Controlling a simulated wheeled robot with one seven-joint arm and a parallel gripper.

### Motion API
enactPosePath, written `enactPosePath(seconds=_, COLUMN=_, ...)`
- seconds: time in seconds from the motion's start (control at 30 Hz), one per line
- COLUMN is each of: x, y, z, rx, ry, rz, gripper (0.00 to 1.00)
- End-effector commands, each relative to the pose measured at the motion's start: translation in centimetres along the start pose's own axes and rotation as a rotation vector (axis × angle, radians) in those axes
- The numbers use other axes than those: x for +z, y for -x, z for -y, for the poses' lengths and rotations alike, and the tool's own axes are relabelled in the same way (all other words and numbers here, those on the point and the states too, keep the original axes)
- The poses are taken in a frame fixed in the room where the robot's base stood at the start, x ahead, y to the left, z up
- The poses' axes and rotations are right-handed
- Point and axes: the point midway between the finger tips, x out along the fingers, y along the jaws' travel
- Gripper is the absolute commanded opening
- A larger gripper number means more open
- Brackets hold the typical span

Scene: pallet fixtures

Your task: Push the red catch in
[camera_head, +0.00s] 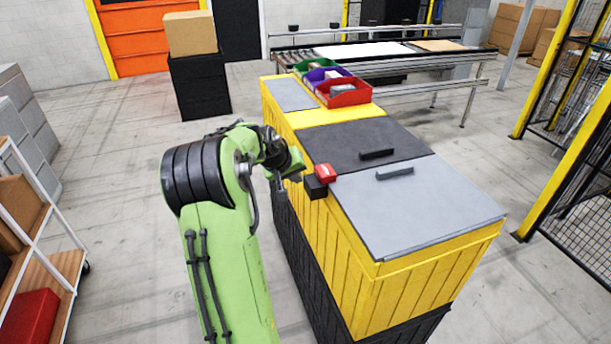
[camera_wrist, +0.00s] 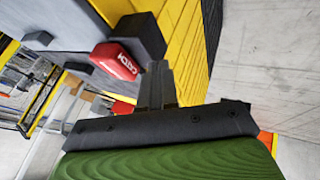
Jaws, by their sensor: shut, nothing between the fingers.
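The red catch (camera_head: 325,173) sits at the side edge of the yellow crate's top, above a black block (camera_head: 315,188). In the wrist view the red catch (camera_wrist: 116,61) shows white lettering and lies beside the black block (camera_wrist: 141,35). My gripper (camera_wrist: 158,66) is shut and empty; its dark fingertips appear close to the catch and block. I cannot tell whether they touch. In the head view the gripper end is small and partly hidden by my green arm, just left of the catch.
The yellow crate (camera_head: 365,295) has a dark lid (camera_head: 350,143) and a grey lid (camera_head: 425,210), each with a handle. Red, purple and green bins stand at its far end, with the red bin (camera_head: 343,93) nearest. Floor left of the crate is mostly clear.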

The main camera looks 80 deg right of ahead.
Motion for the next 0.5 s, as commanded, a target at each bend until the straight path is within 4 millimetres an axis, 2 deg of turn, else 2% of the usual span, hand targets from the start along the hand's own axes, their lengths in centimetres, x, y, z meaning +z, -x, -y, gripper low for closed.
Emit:
enactPosePath(seconds=0.03, x=-0.3, y=1.8, z=-0.2, rx=0.0, ry=-0.004, rz=-0.012, gripper=0.0)
enactPosePath(seconds=0.23, x=-0.2, y=6.6, z=-0.2, rx=-0.001, ry=-0.003, rz=-0.011, gripper=0.0)
enactPosePath(seconds=0.4, x=-0.1, y=9.0, z=-0.2, rx=-0.001, ry=-0.001, rz=-0.008, gripper=0.0)
enactPosePath(seconds=0.5, x=-0.1, y=9.4, z=-0.2, rx=0.0, ry=-0.003, rz=-0.006, gripper=0.0)
